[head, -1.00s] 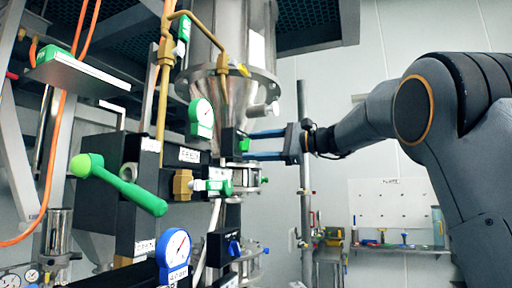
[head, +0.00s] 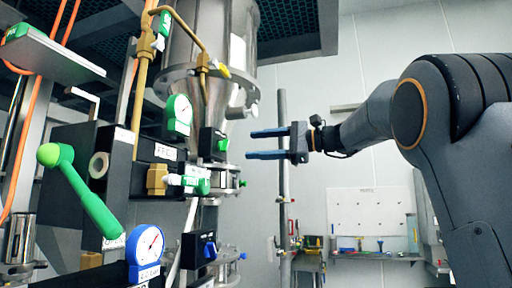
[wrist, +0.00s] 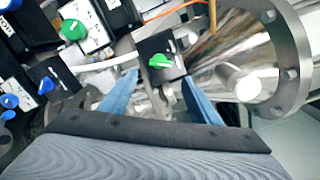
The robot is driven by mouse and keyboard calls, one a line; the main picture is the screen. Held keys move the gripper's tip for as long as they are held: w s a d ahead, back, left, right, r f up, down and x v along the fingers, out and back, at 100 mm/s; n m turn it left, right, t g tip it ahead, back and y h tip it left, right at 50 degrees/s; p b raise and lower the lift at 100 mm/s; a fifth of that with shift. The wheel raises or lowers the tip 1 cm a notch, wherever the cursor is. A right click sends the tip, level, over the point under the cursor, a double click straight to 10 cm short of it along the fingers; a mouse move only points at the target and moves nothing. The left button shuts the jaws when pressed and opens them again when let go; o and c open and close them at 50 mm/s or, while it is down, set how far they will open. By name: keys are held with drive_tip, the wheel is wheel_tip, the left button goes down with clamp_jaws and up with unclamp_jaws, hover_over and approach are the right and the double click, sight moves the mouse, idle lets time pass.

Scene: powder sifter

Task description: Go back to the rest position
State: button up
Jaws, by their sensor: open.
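My gripper (head: 268,144) is open and empty in the head view, its two blue fingers pointing left. It is held in the air to the right of a black box with a green knob (head: 221,145), apart from it. In the wrist view, my gripper (wrist: 158,92) shows its blue fingers spread, with the green knob (wrist: 160,61) on its black box beyond and between them. The steel hopper (head: 215,85) stands behind and above the box.
On the left are a green lever (head: 85,195), a green gauge (head: 179,117), a blue gauge (head: 147,246) and a blue knob (head: 209,249). A steel pole (head: 283,180) stands behind my gripper. A shelf with tools (head: 375,254) is at the back right. Clear air lies below my arm.

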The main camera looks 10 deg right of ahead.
drive_tip(key=s+f+g+h, duration=0.1)
drive_tip(key=f+h, duration=0.2)
drive_tip(key=f, duration=1)
drive_tip(key=s+f+g+h+b, duration=0.1)
drive_tip(key=s+f+h, duration=0.15)
drive_tip(key=f, duration=1.05)
drive_tip(key=s+f+g+h, duration=0.1)
drive_tip(key=f+h, duration=0.2)
drive_tip(key=f, duration=1)
drive_tip(key=s+d+f+n+g+h, duration=0.2)
drive_tip(key=s+f+n, duration=0.3)
drive_tip(key=s+f, duration=0.7)
drive_tip(key=s+d+f+n+g+h+b, duration=0.1)
drive_tip(key=s+d+f+n+h, duration=0.3)
drive_tip(key=s+f, duration=0.8)
wheel_tip(320, 180, down, 4)
drive_tip(key=n+h, duration=0.1)
drive_tip(key=n, duration=0.1)
drive_tip(key=shift+s+d+f+n+g, duration=0.2)
drive_tip(key=shift+s+n+g, duration=0.1)
drive_tip(key=shift+g, duration=0.1)
